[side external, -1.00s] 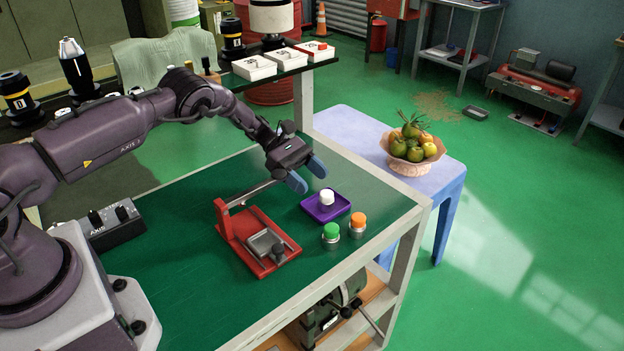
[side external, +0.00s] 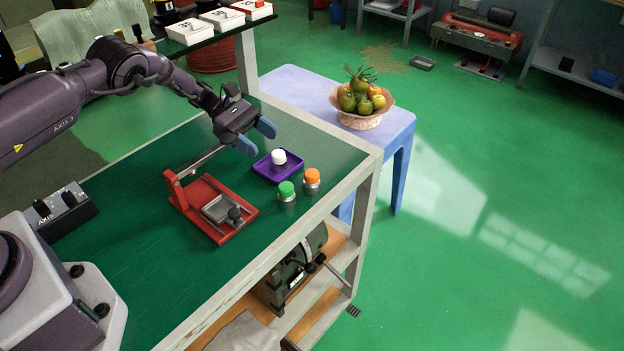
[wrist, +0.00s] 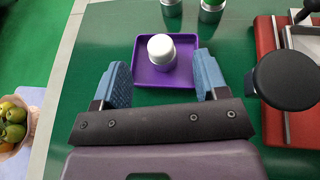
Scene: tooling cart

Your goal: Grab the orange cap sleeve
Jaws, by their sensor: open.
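The orange cap sleeve (side external: 312,177) stands upright near the table's front right edge, an orange top on a metal body. A green-capped sleeve (side external: 287,190) stands just left of it. A white cap (side external: 278,156) sits in a purple tray (side external: 262,172) behind them. My gripper (side external: 257,137) is open and empty, up and to the left of the tray in the side view. In the wrist view, the white cap (wrist: 161,50) and purple tray (wrist: 140,72) show between and beyond my fingers. Two metal bodies show at the top edge there, the left one (wrist: 171,9) with its top cut off.
A red fixture (side external: 212,207) with a raised lever stands left of the sleeves. A fruit bowl (side external: 362,118) sits on a separate blue-lilac table beyond the right edge. A black control box (side external: 62,212) lies at left. Green table surface is clear in front of the fixture.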

